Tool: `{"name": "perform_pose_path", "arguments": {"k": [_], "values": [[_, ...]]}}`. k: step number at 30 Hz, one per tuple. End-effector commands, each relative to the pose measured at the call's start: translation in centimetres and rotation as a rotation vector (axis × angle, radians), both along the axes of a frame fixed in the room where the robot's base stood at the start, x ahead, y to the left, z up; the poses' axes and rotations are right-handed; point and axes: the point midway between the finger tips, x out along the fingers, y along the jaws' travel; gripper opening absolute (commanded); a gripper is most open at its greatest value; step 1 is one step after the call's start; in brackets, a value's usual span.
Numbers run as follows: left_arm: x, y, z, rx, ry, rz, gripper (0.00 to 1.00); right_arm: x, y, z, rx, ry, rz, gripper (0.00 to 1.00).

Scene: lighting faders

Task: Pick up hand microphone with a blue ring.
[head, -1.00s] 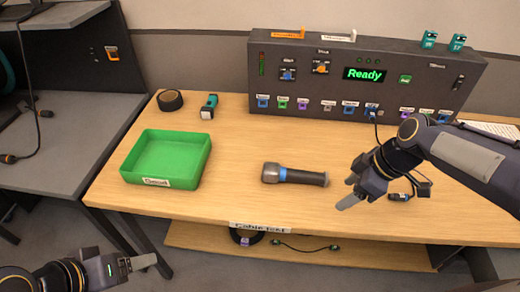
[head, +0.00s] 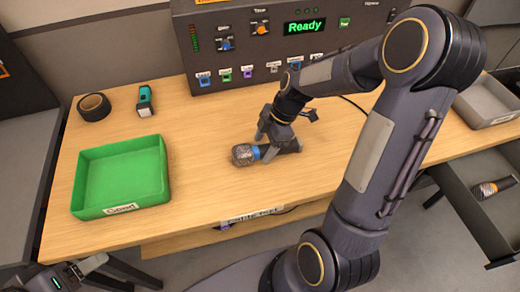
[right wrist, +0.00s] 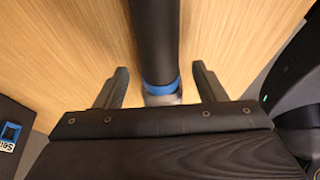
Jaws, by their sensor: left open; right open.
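The hand microphone with a blue ring (head: 256,153) lies on the wooden table, its grey head to the left and its dark handle to the right. My right gripper (head: 265,147) is open and reaches down over it near the ring. In the right wrist view, the open fingers (right wrist: 162,88) are on either side of the microphone (right wrist: 153,35), with gaps to both sides; the blue ring shows close to the palm. My left gripper (head: 86,268) is open and empty at the lower left, away from the table top.
A green bin (head: 121,210) stands on the table's left part. A black tape roll (head: 94,107) and a teal-and-black item (head: 145,100) lie behind it. The control panel (head: 285,70) reads "Ready". At the right are a grey tray (head: 487,103) and another microphone (head: 495,187) in a drawer.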

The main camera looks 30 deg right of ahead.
Motion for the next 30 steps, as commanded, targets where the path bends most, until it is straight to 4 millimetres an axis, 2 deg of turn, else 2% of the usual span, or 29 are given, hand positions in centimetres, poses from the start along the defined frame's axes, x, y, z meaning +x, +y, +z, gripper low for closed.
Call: {"name": "perform_pose_path", "arguments": {"k": [3, 10, 23, 30], "values": [[0.00, 0.00, 0.00, 0.000, 0.000, 0.000, 0.74, 0.06, 0.35, -0.91, -0.001, 0.001, 0.000, 0.64], [0.00, 0.00, -0.01, 0.000, 0.000, 0.000, 0.74, 0.09, 0.39, -1.02, -0.001, -0.001, 0.000, 0.64], [0.00, 0.00, -0.01, 0.000, 0.000, 0.000, 0.74, 0.08, 0.38, -1.00, -0.001, 0.000, -0.001, 0.09], [0.01, 0.00, 0.00, 0.000, 0.000, 0.000, 0.74, 0.12, 0.39, -0.92, 0.000, -0.002, -0.001, 0.07]]}}
